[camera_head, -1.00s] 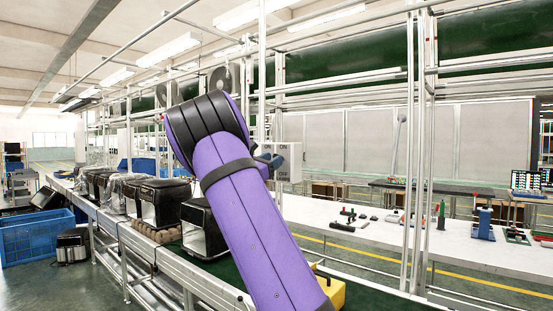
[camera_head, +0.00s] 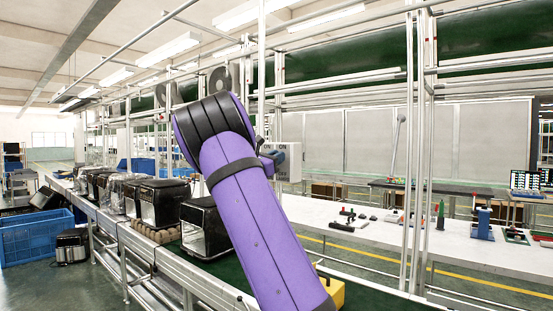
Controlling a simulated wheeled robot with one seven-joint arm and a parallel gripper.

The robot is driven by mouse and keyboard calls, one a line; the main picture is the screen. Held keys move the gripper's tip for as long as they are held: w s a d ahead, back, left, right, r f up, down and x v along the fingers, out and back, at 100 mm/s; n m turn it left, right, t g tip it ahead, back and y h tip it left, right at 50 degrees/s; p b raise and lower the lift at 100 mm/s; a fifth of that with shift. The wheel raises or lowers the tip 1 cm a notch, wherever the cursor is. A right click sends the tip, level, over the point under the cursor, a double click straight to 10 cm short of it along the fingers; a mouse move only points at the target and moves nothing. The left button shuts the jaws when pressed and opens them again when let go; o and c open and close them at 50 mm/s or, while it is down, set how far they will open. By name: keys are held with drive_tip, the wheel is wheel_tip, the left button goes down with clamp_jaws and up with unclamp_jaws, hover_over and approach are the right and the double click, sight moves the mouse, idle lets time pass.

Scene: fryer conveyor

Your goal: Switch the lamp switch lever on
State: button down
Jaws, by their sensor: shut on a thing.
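The lamp switch box (camera_head: 295,160) is a light grey box with "ON" lettering, mounted by an upright post just right of my arm. My purple and black arm rises in front and covers its left part.
A conveyor with several black fryers (camera_head: 205,228) runs along the left and under my arm. A yellow object (camera_head: 331,291) lies low behind the arm. A white table (camera_head: 380,235) with small parts stands right. Metal posts (camera_head: 417,150) stand before it.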

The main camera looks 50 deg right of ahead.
drive_tip(key=shift+d+r+y, duration=0.1)
drive_tip(key=shift+r+y, duration=0.2)
drive_tip(key=shift+y, duration=0.5)
drive_tip(key=c, duration=1)
unclamp_jaws()
drive_tip(key=v, duration=1)
drive_tip(key=shift+a+f, duration=0.15)
drive_tip(key=shift+a, duration=0.2)
drive_tip(key=shift+s, duration=0.1)
